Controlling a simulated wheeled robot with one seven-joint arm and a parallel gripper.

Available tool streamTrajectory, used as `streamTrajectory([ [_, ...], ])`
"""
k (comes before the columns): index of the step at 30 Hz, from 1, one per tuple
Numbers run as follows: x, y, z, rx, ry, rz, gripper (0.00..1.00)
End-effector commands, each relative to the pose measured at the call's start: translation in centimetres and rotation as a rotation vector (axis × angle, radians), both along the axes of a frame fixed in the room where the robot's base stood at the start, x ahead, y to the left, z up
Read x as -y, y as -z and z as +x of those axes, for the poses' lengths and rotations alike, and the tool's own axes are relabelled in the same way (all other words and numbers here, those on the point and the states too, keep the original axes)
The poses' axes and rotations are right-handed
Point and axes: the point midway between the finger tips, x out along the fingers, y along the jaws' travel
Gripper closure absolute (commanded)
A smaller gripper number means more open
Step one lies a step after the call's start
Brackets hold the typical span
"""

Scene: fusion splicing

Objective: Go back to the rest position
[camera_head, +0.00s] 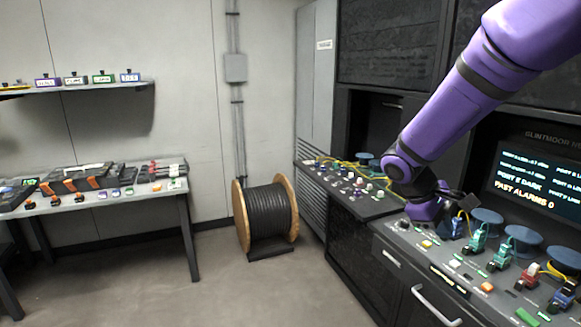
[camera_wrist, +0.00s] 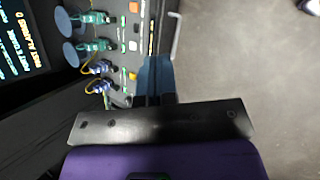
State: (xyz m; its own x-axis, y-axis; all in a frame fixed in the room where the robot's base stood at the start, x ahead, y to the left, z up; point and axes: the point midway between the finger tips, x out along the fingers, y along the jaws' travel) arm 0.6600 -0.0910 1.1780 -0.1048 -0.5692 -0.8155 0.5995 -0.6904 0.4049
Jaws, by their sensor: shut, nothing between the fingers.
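My gripper (camera_head: 466,203) is at the end of my purple arm, over the near part of the dark console (camera_head: 408,262) on the right in the head view. In the wrist view my gripper (camera_wrist: 155,60) shows as two dark blue fingers lying together. It is shut and holds nothing. Past the fingertips, the console edge and the grey floor show. In the head view, my wrist hides part of the console top behind it.
Teal and blue devices, such as this teal one (camera_head: 475,240), stand on the console by round blue discs (camera_head: 523,235). A lit screen (camera_head: 540,180) is behind them. A cable drum (camera_head: 266,215) stands on the floor. A workbench (camera_head: 130,200) is at left. The floor between is clear.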

Motion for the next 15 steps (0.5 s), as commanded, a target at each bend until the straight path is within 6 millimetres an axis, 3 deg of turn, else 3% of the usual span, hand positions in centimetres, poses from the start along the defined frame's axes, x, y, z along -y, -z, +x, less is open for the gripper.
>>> streamTrajectory([
  [3,0.3,-2.6,-2.3,0.075,0.062,0.082,1.0],
  [15,0.3,-8.9,-10.2,0.314,0.243,0.331,1.0],
])
